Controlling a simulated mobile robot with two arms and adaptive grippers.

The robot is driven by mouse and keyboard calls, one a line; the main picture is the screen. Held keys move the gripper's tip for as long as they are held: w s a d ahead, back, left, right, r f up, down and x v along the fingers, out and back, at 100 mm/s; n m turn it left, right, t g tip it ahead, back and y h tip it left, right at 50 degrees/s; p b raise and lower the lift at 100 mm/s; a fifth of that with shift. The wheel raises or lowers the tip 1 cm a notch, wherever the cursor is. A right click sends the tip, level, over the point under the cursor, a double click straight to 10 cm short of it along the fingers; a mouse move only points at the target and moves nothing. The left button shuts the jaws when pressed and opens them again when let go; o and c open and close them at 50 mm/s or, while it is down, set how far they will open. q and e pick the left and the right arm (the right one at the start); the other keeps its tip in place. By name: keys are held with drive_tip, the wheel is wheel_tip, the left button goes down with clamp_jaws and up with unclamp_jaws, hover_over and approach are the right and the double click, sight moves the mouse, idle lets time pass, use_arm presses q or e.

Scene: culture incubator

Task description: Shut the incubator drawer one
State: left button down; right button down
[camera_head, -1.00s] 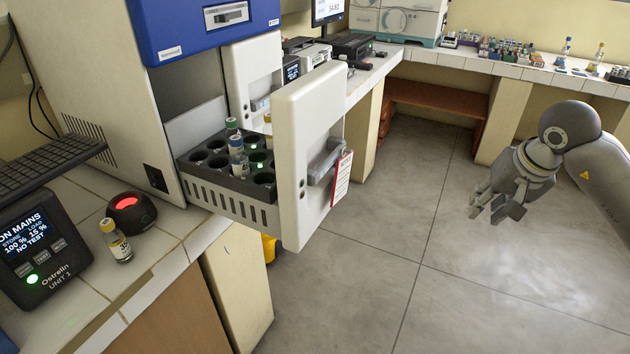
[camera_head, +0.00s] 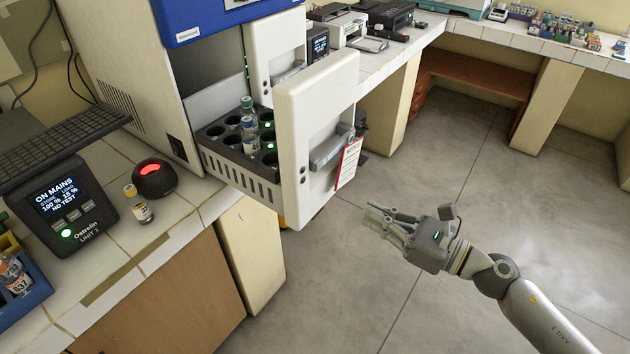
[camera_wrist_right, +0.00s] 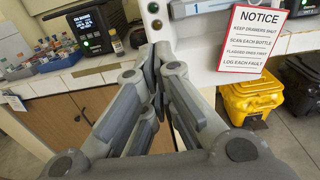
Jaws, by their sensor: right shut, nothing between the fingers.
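The incubator (camera_head: 135,60) is a white cabinet with a blue top panel at the upper left. One drawer is pulled out, with a thick white front (camera_head: 308,105), a grey bar handle (camera_head: 330,147) and a black rack (camera_head: 240,166) holding several vials. Its front also shows in the right wrist view (camera_wrist_right: 170,18), with the "1" label. My right gripper (camera_head: 372,211) is shut and empty, to the right of and below the drawer front, apart from it. In the right wrist view its fingertips (camera_wrist_right: 155,52) meet below the handle. My left gripper is not in view.
A second white front (camera_head: 273,45) stands behind the open drawer. A red notice (camera_head: 348,162) hangs by the handle. A power unit (camera_head: 62,208), a yellow-capped vial (camera_head: 138,204) and a round red-lit device (camera_head: 154,178) sit on the counter. Floor around my right arm is clear.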

sight(304, 182)
drive_tip(key=p+x, duration=0.5)
drive_tip(key=x, duration=0.7)
drive_tip(key=shift+w+a+r, duration=0.1)
drive_tip(key=shift+a+r, duration=0.1)
drive_tip(key=shift+w+a+f+p, duration=0.2)
drive_tip(key=shift+w+a+p, duration=0.25)
drive_tip(key=shift+a, duration=0.25)
drive_tip(key=shift+w+a, duration=0.1)
drive_tip(key=shift+w, duration=0.05)
